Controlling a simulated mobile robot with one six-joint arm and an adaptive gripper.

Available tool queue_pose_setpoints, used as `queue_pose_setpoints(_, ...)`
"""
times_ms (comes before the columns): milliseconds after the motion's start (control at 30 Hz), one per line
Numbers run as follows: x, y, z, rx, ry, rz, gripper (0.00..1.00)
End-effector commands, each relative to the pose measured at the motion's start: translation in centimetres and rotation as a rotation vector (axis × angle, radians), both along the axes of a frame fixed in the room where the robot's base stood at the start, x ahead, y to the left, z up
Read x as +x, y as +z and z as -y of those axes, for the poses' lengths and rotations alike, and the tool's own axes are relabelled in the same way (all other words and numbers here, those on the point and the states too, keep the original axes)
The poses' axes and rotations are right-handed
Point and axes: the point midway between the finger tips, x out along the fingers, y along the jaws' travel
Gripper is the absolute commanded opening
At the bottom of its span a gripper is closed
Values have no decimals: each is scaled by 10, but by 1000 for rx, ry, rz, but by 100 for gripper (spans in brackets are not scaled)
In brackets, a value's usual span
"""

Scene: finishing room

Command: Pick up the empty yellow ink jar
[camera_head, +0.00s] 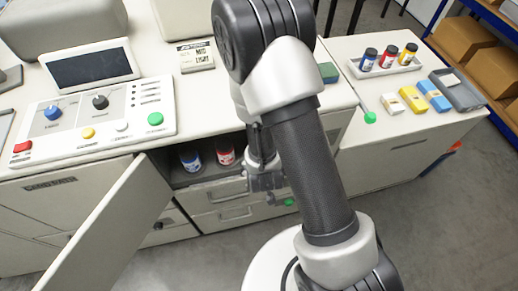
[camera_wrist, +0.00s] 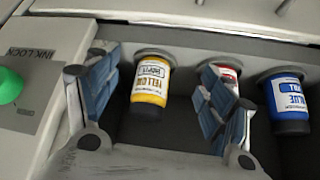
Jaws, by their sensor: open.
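The yellow jar (camera_wrist: 150,85) has a yellow and white label and a dark cap, and appears upside down in the wrist view. It sits in a recess of the press cabinet, between the spread fingers of my gripper (camera_wrist: 160,72), with gaps on both sides. Its label lettering is too small to read fully. In the head view my gripper (camera_head: 264,184) is at the open compartment, and my arm hides the yellow jar there. A red jar (camera_wrist: 229,76) is partly behind the right-hand finger. A blue jar (camera_wrist: 288,102) stands farther right.
The open cabinet door (camera_head: 108,235) swings out at the left. Blue (camera_head: 190,158) and red (camera_head: 225,154) jars show in the compartment. A tray (camera_head: 385,70) with three more jars stands on the right-hand counter. A green ink-lock knob (camera_wrist: 9,85) is beside the recess.

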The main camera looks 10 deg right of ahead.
Motion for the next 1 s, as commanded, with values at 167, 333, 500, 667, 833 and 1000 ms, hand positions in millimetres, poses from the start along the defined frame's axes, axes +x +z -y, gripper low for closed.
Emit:
queue_pose_setpoints(167, 7, -4, 2, 3, -1, 6, 74)
queue_pose_setpoints(333, 28, 0, 6, 5, -2, 4, 74)
queue_pose_setpoints(500, 56, 1, 12, 4, 0, 3, 74)
queue_pose_setpoints(667, 66, 1, 14, 3, 2, 0, 74)
queue_pose_setpoints(833, 82, -5, 17, 3, 1, -1, 74)
queue_pose_setpoints(1000, 96, -32, 20, 4, 0, -2, 74)
